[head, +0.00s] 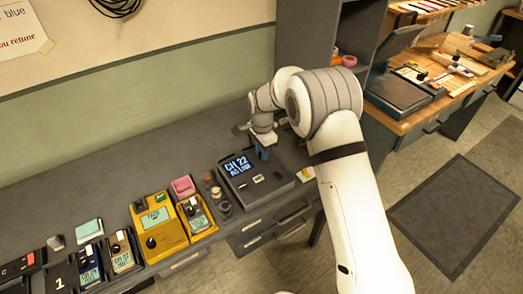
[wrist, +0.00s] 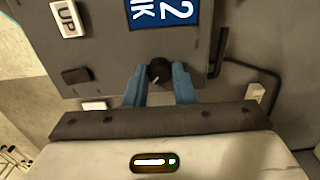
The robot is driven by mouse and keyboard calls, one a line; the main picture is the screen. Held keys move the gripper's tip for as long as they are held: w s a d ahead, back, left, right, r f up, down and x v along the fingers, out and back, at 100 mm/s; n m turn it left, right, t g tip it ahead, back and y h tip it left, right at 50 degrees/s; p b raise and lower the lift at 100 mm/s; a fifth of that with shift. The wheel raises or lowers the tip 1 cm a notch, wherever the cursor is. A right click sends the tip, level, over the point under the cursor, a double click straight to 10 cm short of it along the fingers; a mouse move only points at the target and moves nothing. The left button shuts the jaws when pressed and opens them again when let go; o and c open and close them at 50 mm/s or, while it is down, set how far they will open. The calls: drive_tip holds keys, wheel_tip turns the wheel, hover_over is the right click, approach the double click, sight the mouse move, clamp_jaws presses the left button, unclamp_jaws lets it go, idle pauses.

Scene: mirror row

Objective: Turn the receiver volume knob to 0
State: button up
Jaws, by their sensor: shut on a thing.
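The receiver (head: 268,192) is a dark grey box on the bench, with a lit blue display (head: 238,165) reading "CH 22" and a second line too small to read surely. The display is partly cut off at the top of the wrist view (wrist: 165,12). The round black volume knob (wrist: 160,70) sits between the two blue fingers of my gripper (wrist: 160,82), which are shut on it. A short pale mark on the knob points to the lower left in the wrist view. In the head view my gripper (head: 263,150) reaches down at the receiver's back edge and hides the knob.
Left of the receiver are small knobs (head: 215,192), yellow devices (head: 157,228) and a pink block (head: 183,186). A dark cabinet (head: 305,45) stands behind my arm.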

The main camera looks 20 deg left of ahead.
drive_tip(key=shift+n, duration=0.3)
clamp_jaws()
drive_tip(key=shift+n+b, duration=0.95)
drive_tip(key=shift+n, duration=0.25)
drive_tip(key=n+b, duration=0.1)
drive_tip(key=n, duration=0.2)
drive_tip(key=shift+n, duration=0.4)
drive_tip(key=n+b, duration=0.1)
drive_tip(key=n, duration=0.2)
drive_tip(key=shift+n, duration=0.3)
drive_tip(key=n+b, duration=0.1)
drive_tip(key=n, duration=0.2)
drive_tip(key=shift+n, duration=0.3)
drive_tip(key=n+b, duration=0.1)
drive_tip(key=n, duration=1.2)
drive_tip(key=shift+w+r+b, duration=0.1)
drive_tip(key=shift+b, duration=0.25)
